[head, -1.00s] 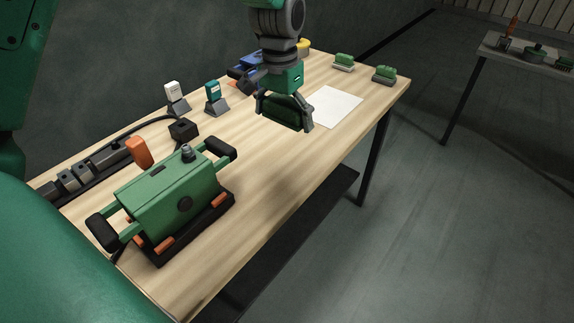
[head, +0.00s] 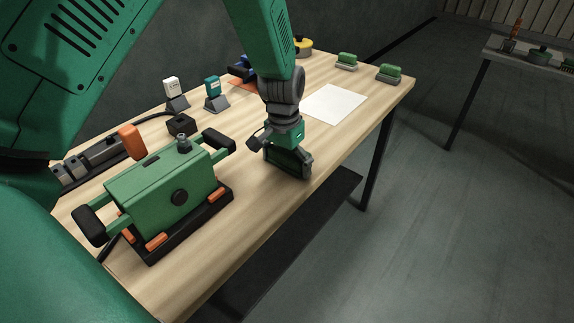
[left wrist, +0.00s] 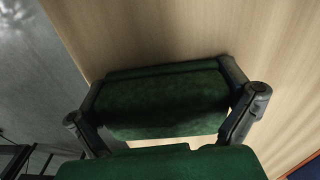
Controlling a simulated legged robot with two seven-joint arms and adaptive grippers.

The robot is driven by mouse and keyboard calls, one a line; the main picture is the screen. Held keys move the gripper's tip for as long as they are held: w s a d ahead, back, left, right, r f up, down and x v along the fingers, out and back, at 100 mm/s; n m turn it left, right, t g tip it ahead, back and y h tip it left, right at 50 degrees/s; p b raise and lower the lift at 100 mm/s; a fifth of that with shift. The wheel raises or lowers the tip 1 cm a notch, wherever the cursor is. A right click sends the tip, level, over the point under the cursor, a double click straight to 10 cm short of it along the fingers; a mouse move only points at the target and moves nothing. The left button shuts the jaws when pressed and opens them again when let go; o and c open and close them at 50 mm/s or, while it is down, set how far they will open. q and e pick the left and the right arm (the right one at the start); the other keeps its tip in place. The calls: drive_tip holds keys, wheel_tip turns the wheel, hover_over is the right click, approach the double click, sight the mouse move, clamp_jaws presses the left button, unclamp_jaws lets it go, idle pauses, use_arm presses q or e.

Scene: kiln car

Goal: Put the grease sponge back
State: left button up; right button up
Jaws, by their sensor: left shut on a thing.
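My left gripper (head: 289,170) is shut on a dark green block, which I take to be the grease sponge (head: 287,158). It is low over the right front part of the workbench. In the left wrist view the sponge (left wrist: 165,103) lies across between the two dark fingers, with pale wood behind it. I cannot tell whether it touches the bench. My right gripper is not in view.
A white sheet (head: 335,103) lies on the bench (head: 240,215) behind the gripper. A green machine with black handles (head: 165,195) stands to the left. Card stands (head: 212,90), a dark block (head: 181,124) and a yellow item (head: 303,46) stand further back. The front right edge is close.

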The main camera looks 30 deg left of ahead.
sight(285, 153)
use_arm(q)
drive_tip(key=shift+f, duration=0.1)
drive_tip(key=shift+s+f, duration=0.1)
drive_tip(key=shift+f, duration=0.25)
drive_tip(key=shift+d, duration=0.1)
drive_tip(key=o, duration=0.9)
drive_tip(key=shift+s+d+f, duration=0.1)
drive_tip(key=shift+s, duration=0.05)
drive_tip(key=shift+r, duration=0.45)
drive_tip(key=r, duration=0.3)
drive_tip(key=r+p, duration=0.1)
drive_tip(key=r, duration=0.3)
drive_tip(key=r+p, duration=0.1)
drive_tip(key=r, duration=0.3)
drive_tip(key=shift+a+r, duration=0.25)
drive_tip(key=shift+a, duration=0.05)
drive_tip(key=shift+r, duration=0.4)
